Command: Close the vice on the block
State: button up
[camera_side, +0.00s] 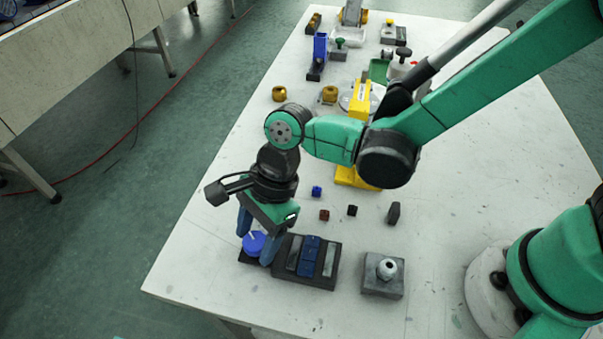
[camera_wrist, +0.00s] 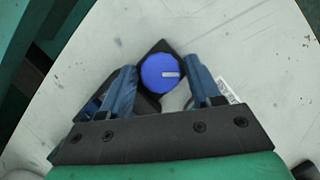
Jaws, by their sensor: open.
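The vice (camera_side: 330,262) is a dark base with pale grey bars, near the table's front left in the side view. A blue piece (camera_side: 309,256) lies between the bars; I cannot tell whether both touch it. A round blue knob (camera_side: 254,243) with a white mark sits on a dark plate at the vice's left end. My gripper (camera_side: 256,246) is open, pointing down over the knob. In the wrist view the knob (camera_wrist: 158,73) stands between the two blue fingers of my gripper (camera_wrist: 162,66), with a small gap on each side. The fingers partly hide the vice there.
A grey block with a round fitting (camera_side: 385,273) stands right of the vice. Small blue (camera_side: 316,191), brown (camera_side: 324,215) and black (camera_side: 352,210) cubes lie behind it. A yellow stand (camera_side: 360,100) is further back. The table's left edge is near the knob.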

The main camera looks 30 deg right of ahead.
jog(key=shift+s+m+t, duration=0.1)
jog(key=shift+m+t, duration=0.2)
jog(key=shift+m, duration=0.5)
jog(key=v, duration=0.5)
jog(key=shift+d+r, duration=0.15)
jog(key=shift+r, duration=0.2)
jog(key=d+r+n+t+h, duration=0.2)
jog(key=d+r+n+t, duration=0.1)
jog(key=d+n, duration=0.5)
jog(key=d+r+n+t+h, duration=0.2)
jog(key=d+r+n+t, duration=0.2)
jog(key=d+n, duration=0.5)
jog(key=d, duration=0.6)
jog(key=shift+w+n+h, duration=0.3)
jog(key=shift+d, duration=0.1)
